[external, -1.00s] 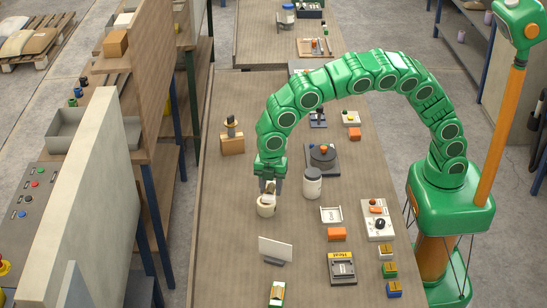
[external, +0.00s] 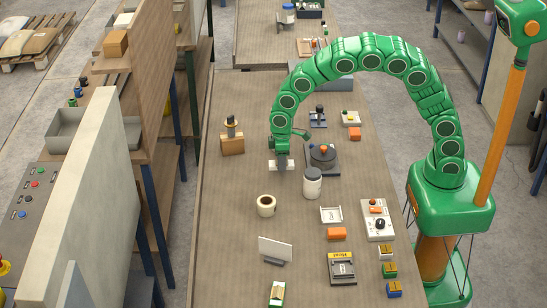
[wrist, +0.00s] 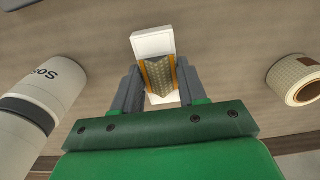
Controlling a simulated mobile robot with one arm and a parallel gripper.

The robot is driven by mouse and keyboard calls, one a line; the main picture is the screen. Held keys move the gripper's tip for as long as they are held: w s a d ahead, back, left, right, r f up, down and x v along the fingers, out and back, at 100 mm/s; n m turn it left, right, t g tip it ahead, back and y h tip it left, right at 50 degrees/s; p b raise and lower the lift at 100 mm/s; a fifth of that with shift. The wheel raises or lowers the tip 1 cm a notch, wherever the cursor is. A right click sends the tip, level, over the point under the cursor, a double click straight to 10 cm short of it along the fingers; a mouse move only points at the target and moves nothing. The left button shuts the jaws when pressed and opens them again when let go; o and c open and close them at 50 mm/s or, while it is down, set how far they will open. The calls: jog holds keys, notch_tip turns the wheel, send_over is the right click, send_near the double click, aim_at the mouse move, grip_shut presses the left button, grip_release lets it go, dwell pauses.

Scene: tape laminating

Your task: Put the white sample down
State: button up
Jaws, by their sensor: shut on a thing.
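The white sample (wrist: 153,43) is a small white block with a patterned gold-edged face. It sits between the two fingers of my gripper (wrist: 160,88) in the wrist view. In the external view my gripper (external: 282,170) points down over the bench, and white edges of the sample (external: 273,165) show on both sides of it. My gripper is shut on the sample. Whether the sample touches the bench top (external: 235,225) is hard to tell.
A white jar (external: 312,188) stands close to the right of my gripper. A cream tape roll (external: 266,207) stands nearer the camera. A turntable-like device (external: 323,158) is to the right, and a wooden block (external: 232,145) to the left. Bare bench lies left of the roll.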

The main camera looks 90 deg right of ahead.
jog(key=a, duration=0.6)
jog(key=shift+a, duration=0.25)
dwell(0.3)
notch_tip(320, 180, up, 15)
jog(key=s, duration=1.7)
send_over(291, 183)
jog(key=f, duration=1.3)
jog(key=shift+s+f, duration=0.35)
jog(key=shift+f, duration=0.05)
jog(key=shift+w+f, duration=0.4)
jog(key=shift+f, duration=1.65)
